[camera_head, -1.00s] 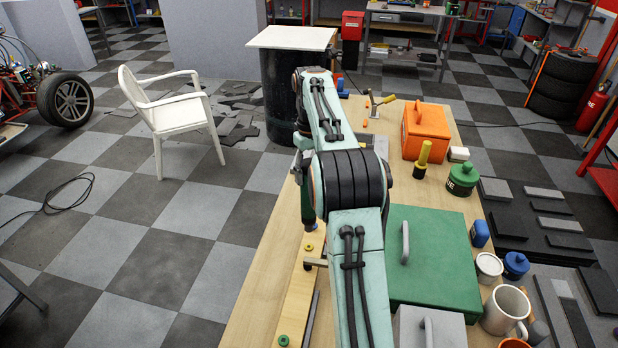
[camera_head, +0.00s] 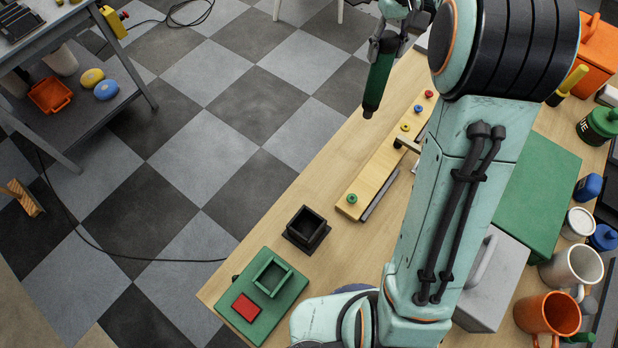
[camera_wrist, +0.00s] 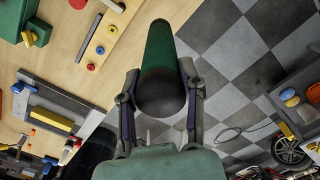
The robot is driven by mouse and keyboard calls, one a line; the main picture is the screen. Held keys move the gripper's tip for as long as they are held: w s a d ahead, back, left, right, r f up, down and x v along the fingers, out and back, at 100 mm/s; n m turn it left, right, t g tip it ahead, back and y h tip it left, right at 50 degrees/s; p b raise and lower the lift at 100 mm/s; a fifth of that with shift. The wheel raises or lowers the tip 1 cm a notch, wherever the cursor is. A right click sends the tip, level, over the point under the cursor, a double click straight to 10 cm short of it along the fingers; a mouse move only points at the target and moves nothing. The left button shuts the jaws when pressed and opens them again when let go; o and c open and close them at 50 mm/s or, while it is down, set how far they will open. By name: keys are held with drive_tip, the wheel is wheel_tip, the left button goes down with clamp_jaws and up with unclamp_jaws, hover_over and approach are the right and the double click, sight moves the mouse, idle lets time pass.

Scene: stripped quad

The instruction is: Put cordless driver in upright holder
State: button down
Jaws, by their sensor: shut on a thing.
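My gripper (camera_head: 392,38) is shut on the cordless driver (camera_head: 379,78), a green and black cylinder that hangs slightly tilted near the bench's left edge. In the wrist view, my gripper's fingers (camera_wrist: 160,97) close on both sides of the driver (camera_wrist: 160,55). A black square open-topped holder (camera_head: 306,230) stands on the bench, lower left of the driver and apart from it. A green square open-topped frame (camera_head: 272,276) sits on a green base beside a red patch. Which one is the upright holder I cannot tell for certain.
A green box (camera_head: 537,190), a grey case (camera_head: 493,285) and mugs (camera_head: 547,313) fill the right side. Bare bench (camera_head: 335,160) lies left of the strip.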

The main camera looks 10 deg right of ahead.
drive_tip(key=s+a+f+n, duration=0.2)
drive_tip(key=s+a+n, duration=0.2)
drive_tip(key=s+a, duration=1.35)
wheel_tip(320, 180, down, 10)
drive_tip(key=s+d, duration=0.1)
drive_tip(key=s, duration=0.1)
drive_tip(key=shift+s+d, duration=0.15)
drive_tip(key=shift+s, duration=0.15)
drive_tip(key=shift+f, duration=0.1)
drive_tip(key=c, duration=0.6)
unclamp_jaws()
drive_tip(key=shift+f, duration=0.1)
drive_tip(key=shift+c, duration=0.2)
